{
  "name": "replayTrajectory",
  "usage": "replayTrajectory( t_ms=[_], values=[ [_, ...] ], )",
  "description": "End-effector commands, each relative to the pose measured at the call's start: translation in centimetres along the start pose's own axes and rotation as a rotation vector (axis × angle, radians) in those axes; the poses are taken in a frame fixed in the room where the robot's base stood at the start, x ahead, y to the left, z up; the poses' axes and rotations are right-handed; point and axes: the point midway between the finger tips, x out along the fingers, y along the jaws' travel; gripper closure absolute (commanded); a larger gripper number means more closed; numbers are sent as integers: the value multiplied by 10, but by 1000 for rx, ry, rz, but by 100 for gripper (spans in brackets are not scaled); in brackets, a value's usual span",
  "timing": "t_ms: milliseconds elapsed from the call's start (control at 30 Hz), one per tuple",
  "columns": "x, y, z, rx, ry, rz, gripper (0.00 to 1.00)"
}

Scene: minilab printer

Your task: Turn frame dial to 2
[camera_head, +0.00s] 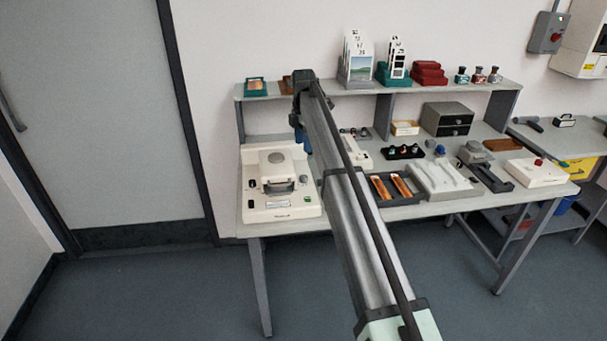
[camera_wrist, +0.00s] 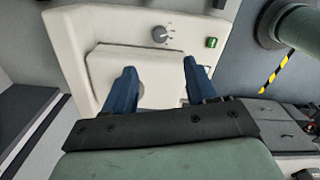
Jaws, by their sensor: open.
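In the wrist view a small grey dial (camera_wrist: 160,34) with a pointer and marks around it sits on a cream machine (camera_wrist: 80,35). The marks are too small to read, so its setting cannot be told. My gripper (camera_wrist: 160,68) has its two blue fingers spread apart, with nothing between them. In the picture the dial lies just beyond the fingertips and between their lines, apart from both. In the head view my gripper (camera_head: 304,148) hangs over the left part of the bench, and my arm hides part of what lies behind it.
A green button (camera_wrist: 211,42) is right of the dial. In the head view a cream machine with a raised lid block (camera_head: 279,163) stands at the bench's left end. A shelf (camera_head: 285,95) runs behind. A dark tray (camera_head: 412,198) with orange strips lies right of my arm.

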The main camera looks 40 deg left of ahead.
Motion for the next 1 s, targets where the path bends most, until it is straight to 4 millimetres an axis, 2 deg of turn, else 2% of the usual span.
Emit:
replayTrajectory(
  t_ms=[167,700,1000],
  values=[
    [22,-1,0,0,1,-2,43],
    [111,-1,0,3,0,-1,43],
    [133,0,0,3,0,1,43]
  ],
)
